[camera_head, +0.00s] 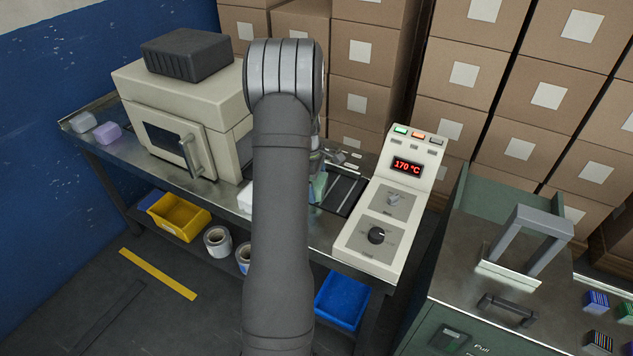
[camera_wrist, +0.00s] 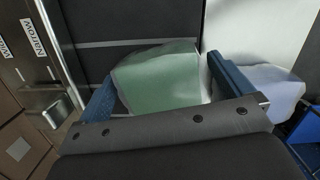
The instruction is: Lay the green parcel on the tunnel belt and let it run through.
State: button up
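The green parcel (camera_wrist: 165,78), in loose clear film, lies between and slightly beyond the two blue fingers of my gripper (camera_wrist: 162,72) in the wrist view. Its sides come close to both fingers; I cannot tell whether they press on it. A dark surface with pale strips, seemingly the belt (camera_wrist: 90,22), is behind it; contact cannot be judged. In the head view my arm hides most of the gripper, and a pale green bit of the parcel (camera_head: 318,187) shows beside it. The cream tunnel (camera_head: 190,95) with a windowed door stands left, partly behind my arm.
A pale bluish wrapped parcel (camera_wrist: 265,82) lies just outside the right finger. The control panel (camera_head: 385,205) reads 170 °C to the right of the arm. A lilac parcel (camera_head: 107,133) lies at the table's left end. A green cabinet (camera_head: 480,280) stands front right.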

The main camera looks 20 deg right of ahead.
notch_tip(320, 180, up, 17)
jog(key=w+a, duration=0.1)
jog(key=a, duration=0.1)
jog(key=shift+w+r, duration=0.15)
jog(key=shift+w, duration=0.05)
dwell(0.4)
jog(key=shift+a, duration=0.1)
dwell(6.4)
